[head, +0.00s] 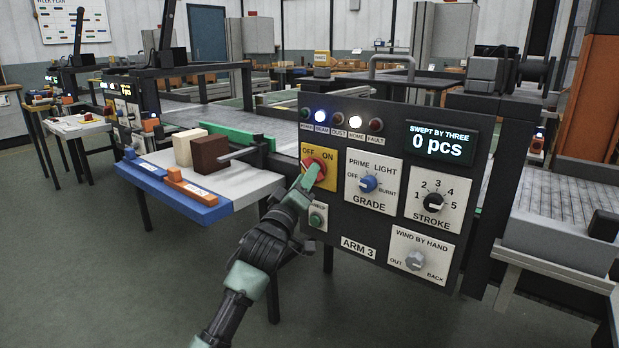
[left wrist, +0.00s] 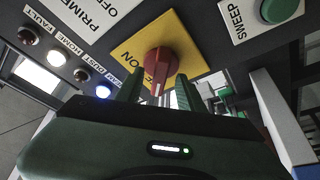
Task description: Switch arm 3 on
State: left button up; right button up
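The dark panel labelled ARM 3 (head: 359,247) stands in front of me. Its red OFF/ON knob (head: 316,168) sits on a yellow plate (head: 329,182) at the panel's left. In the left wrist view the red knob (left wrist: 160,62) has a white mark that points toward the OFF lettering, partly hidden behind my fingers. My left gripper (head: 305,181) is at the knob. Its two green fingers (left wrist: 156,92) are apart, one on each side of the knob's pointer end, and I see a gap beside it. My right gripper is not in view.
The green SWEEP button (head: 317,219) is just below the knob. The GRADE knob (head: 368,184), STROKE knob (head: 434,203) and WIND BY HAND knob (head: 415,261) are to the right. BEAM (head: 320,116) and HOME (head: 355,121) lamps glow. The display (head: 440,144) reads 0 pcs.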

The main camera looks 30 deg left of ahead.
pick_arm(q)
jog(key=shift+w+a+r, duration=0.15)
jog(key=shift+w, duration=0.5)
grip_shut()
